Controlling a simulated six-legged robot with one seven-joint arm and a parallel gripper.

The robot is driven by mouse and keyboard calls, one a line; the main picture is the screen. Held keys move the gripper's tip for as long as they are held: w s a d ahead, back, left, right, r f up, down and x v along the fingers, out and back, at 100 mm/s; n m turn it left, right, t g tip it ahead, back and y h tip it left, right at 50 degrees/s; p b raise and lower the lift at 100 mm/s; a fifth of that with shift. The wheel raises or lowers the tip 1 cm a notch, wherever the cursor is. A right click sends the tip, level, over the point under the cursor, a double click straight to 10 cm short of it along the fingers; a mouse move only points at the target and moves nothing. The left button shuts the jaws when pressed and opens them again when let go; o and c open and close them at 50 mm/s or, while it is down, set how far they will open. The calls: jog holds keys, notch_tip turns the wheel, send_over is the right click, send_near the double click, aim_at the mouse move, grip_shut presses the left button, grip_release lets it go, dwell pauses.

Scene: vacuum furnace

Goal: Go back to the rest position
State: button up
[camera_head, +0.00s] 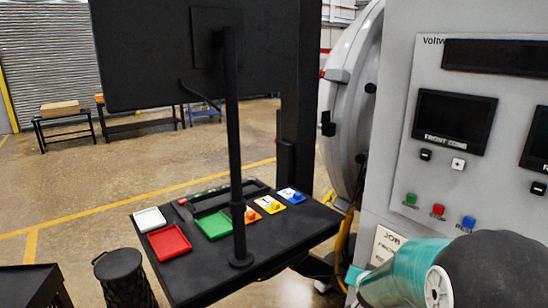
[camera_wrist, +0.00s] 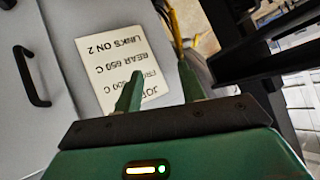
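My gripper (camera_wrist: 160,88) shows in the wrist view with its two green fingers apart and nothing between them. Behind the fingers is a white job card (camera_wrist: 118,68), upside down in this view, on the grey cabinet. Its text includes "REAR 650 C" and "LINKS ON 2". I cannot tell how far the fingertips are from the card. In the head view, part of the job card (camera_head: 386,246) shows low on the cabinet, beside my teal and black arm, which hides some of it. My gripper is not visible in the head view.
The furnace control cabinet (camera_head: 400,175) stands close on the right, with the round furnace door (camera_head: 350,105) beside it. A black table (camera_head: 200,272) holds coloured trays and a monitor (camera_head: 155,55) on a post. A black bin (camera_head: 122,278) stands left. A black handle (camera_wrist: 30,75) is on the cabinet.

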jog(key=s+a+r+n+g+y, duration=0.1)
jog(key=s+a+r+n, duration=0.1)
jog(key=s+a+r, duration=0.35)
jog(key=s+a+r+n+g+y, duration=0.1)
jog(key=s+a+r+n+y, duration=0.15)
jog(key=s+r, duration=0.5)
jog(key=s+a+r+n+g, duration=0.1)
jog(key=s, duration=0.8)
jog(key=s+a+r+g, duration=0.1)
jog(key=s, duration=0.8)
jog(key=shift+r+n+g+h, duration=0.35)
jog(key=shift+r+g, duration=0.05)
jog(key=shift+d, duration=0.25)
